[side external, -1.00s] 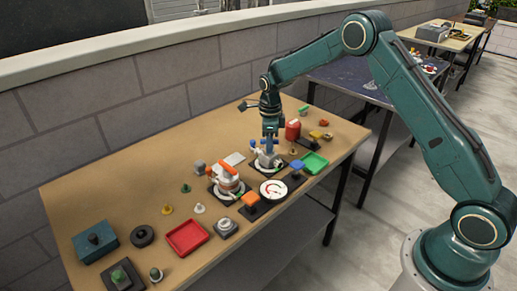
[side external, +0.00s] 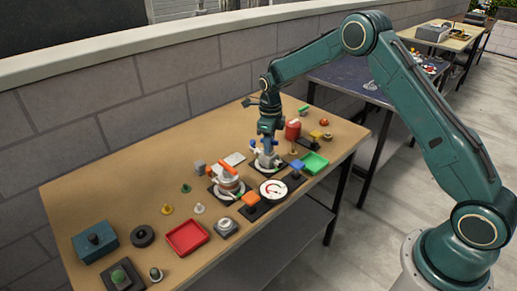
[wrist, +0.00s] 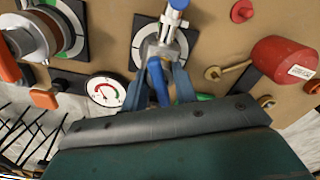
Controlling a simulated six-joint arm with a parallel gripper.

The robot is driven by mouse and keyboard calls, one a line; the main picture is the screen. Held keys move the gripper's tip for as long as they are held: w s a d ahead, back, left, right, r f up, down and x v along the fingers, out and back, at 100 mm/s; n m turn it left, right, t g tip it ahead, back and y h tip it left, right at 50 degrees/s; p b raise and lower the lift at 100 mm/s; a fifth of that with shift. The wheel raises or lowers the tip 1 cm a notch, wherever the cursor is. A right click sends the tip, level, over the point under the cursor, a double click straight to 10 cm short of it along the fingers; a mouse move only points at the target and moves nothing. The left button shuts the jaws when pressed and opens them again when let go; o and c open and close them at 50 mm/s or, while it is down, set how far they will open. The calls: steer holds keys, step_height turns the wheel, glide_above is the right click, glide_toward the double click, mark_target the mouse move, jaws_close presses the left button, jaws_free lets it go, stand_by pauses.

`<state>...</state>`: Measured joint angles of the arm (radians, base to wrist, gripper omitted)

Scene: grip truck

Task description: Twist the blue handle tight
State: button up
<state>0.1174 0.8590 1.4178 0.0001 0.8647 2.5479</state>
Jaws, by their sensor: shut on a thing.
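The blue handle (wrist: 159,82) shows in the wrist view between the two fingers of my gripper (wrist: 165,78). It belongs to a grey metal fitting (wrist: 163,48) on a round white plate with a dark base (wrist: 140,42). A blue knob (wrist: 178,5) tops the fitting's far end. In the side view my gripper (side external: 268,145) points down over this fitting and hides most of the handle. The fingers are shut on the handle. How tight it is cannot be told.
An orange-handled valve (side external: 228,180) stands close on the left. A round gauge (side external: 273,190) is in front, beside orange (side external: 251,200) and blue (side external: 297,166) knobs. A green tray (side external: 315,162) and red tray (side external: 187,237) lie on the table.

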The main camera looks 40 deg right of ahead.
steer(key=shift+m, duration=1.7)
steer(key=o, duration=0.6)
steer(key=shift+r, duration=3.75)
steer(key=shift+r, duration=0.1)
